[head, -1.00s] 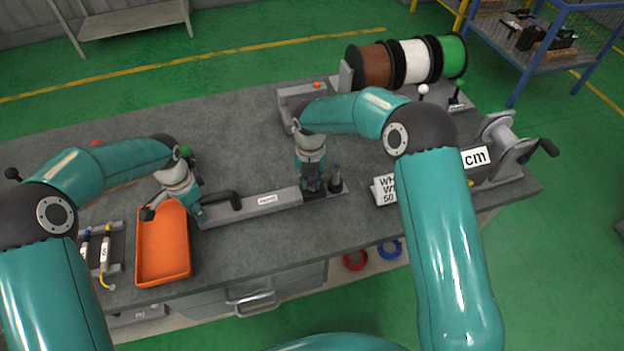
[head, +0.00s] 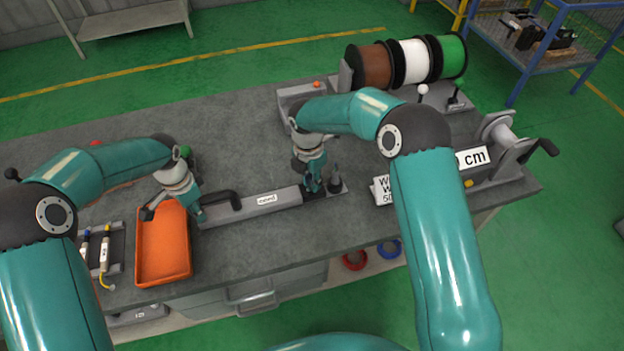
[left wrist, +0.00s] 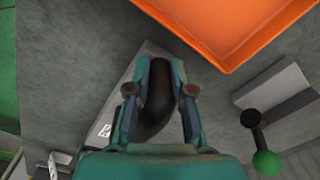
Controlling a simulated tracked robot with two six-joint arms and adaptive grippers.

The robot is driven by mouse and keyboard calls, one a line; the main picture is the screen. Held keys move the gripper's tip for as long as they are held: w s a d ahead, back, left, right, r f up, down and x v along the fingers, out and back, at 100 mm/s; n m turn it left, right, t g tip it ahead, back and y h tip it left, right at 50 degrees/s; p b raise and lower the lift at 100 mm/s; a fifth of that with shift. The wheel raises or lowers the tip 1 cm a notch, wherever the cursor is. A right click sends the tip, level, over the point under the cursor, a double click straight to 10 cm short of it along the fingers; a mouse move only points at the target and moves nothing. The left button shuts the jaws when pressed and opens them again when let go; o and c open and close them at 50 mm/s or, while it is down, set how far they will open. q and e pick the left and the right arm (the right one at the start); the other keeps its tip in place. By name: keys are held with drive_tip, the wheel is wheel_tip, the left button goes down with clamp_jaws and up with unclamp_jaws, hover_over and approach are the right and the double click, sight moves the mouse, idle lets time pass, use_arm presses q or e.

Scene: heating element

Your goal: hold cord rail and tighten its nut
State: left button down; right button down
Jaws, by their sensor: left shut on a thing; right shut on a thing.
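The cord rail (head: 262,202) is a long grey bar with a white label, lying on the bench. A black bent handle (head: 225,198) stands at its left end. My left gripper (head: 199,214) is shut on this handle; in the left wrist view the handle (left wrist: 157,105) sits between the two fingers (left wrist: 160,92). My right gripper (head: 312,189) points down at the rail's right end, shut on the nut, which its fingers hide. A dark upright post (head: 335,180) stands just right of that gripper.
An orange tray (head: 163,245) lies left of the rail; it also shows in the left wrist view (left wrist: 235,30). Cable spools (head: 412,62) stand at the back right. A crank winder (head: 510,160) is at the right.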

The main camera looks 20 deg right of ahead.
drive_tip(key=m, duration=0.7)
use_arm(q)
drive_tip(key=shift+d, duration=0.1)
use_arm(e)
drive_tip(key=m+g, duration=0.1)
drive_tip(key=m, duration=0.5)
drive_tip(key=shift+s+m, duration=0.1)
drive_tip(key=shift+m, duration=0.3)
drive_tip(key=m, duration=0.6)
drive_tip(key=shift+a, duration=0.1)
drive_tip(key=m, duration=0.6)
drive_tip(key=shift+m+y, duration=0.3)
drive_tip(key=c, duration=1.1)
unclamp_jaws()
drive_tip(key=shift+r, duration=0.1)
drive_tip(key=r, duration=0.4)
drive_tip(key=w+r, duration=0.1)
drive_tip(key=r, duration=0.6)
drive_tip(key=shift+w+r, duration=0.25)
drive_tip(key=shift+r, duration=0.05)
